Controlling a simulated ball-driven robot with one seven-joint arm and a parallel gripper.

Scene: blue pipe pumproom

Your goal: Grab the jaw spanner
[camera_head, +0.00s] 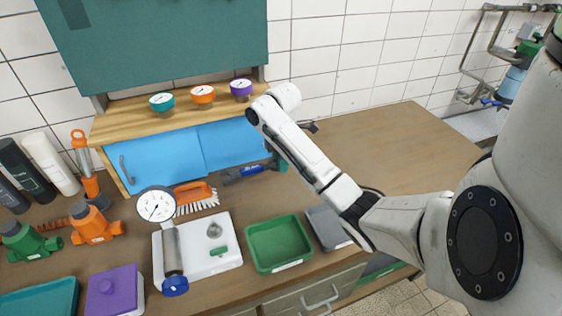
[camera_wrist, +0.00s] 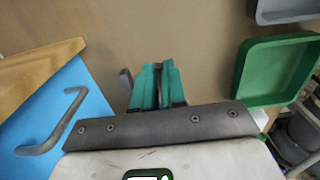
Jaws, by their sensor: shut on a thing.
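The jaw spanner (camera_head: 250,169), with a blue handle and a dark head toward the left, shows in the head view on or just above the wooden worktop, in front of the blue cabinet. My gripper (camera_head: 277,163) is at its right end, partly hidden behind my arm. In the wrist view the teal fingers of my gripper (camera_wrist: 157,82) are close together, shut on the spanner. Most of the spanner is hidden there; a small grey piece beside the left finger may be part of it. I cannot tell whether the spanner touches the worktop.
The blue cabinet (camera_head: 160,157) with a grey handle (camera_wrist: 55,130) stands close on the left in the wrist view. An orange brush (camera_head: 196,195), a white scale (camera_head: 210,255), a green tray (camera_head: 278,243) and a grey tray (camera_head: 327,226) are nearer. The worktop's right part is clear.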

